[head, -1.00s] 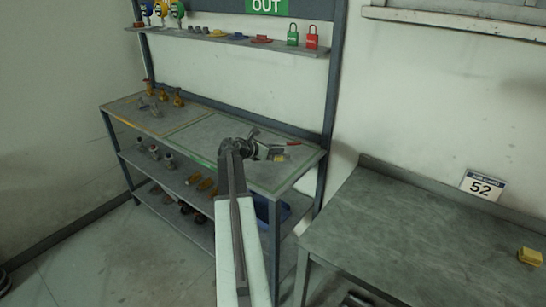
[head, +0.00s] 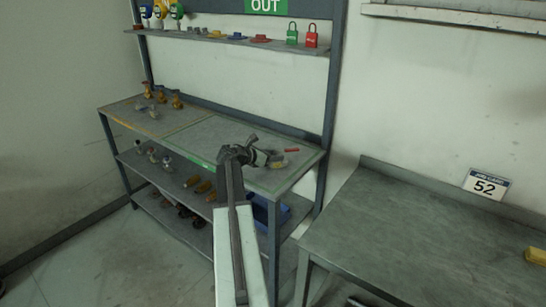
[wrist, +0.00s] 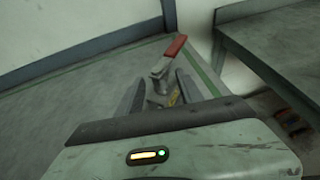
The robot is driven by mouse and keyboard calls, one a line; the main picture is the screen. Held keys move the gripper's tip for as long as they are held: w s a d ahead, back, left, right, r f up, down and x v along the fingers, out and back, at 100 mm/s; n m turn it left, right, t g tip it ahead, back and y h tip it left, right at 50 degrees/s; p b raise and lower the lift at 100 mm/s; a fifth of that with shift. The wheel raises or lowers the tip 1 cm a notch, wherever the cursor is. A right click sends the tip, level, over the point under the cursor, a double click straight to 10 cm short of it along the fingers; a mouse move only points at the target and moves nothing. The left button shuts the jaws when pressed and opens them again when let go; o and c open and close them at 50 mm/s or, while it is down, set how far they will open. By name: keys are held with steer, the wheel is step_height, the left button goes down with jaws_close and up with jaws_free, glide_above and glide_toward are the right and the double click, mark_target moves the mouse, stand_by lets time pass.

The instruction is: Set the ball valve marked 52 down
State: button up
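The ball valve has a red lever (head: 291,150) and a grey metal body, with a small yellow part low on it. It is at my gripper (head: 262,157), over the right part of the bench top in the head view. In the wrist view the valve (wrist: 160,78) sits between the two fingers of my gripper (wrist: 158,95), its red lever pointing up and right. The fingers appear closed around its body, whose lower part is hidden. I cannot tell whether the valve touches the bench (head: 205,135).
The bench's left section holds several brass and grey fittings (head: 162,97); more lie on its lower shelves. A green line borders the right section, which is otherwise clear. The grey table (head: 400,235) at right is mostly bare, with a yellow block (head: 536,256) at its edge.

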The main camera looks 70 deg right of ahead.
steer(key=shift+a+r+p, duration=0.15)
steer(key=shift+r+p, duration=0.1)
steer(key=shift+p, duration=0.05)
steer(key=p+v, duration=0.4)
steer(key=v, duration=0.7)
steer(key=shift+w+a, duration=0.2)
steer(key=shift+a, duration=0.1)
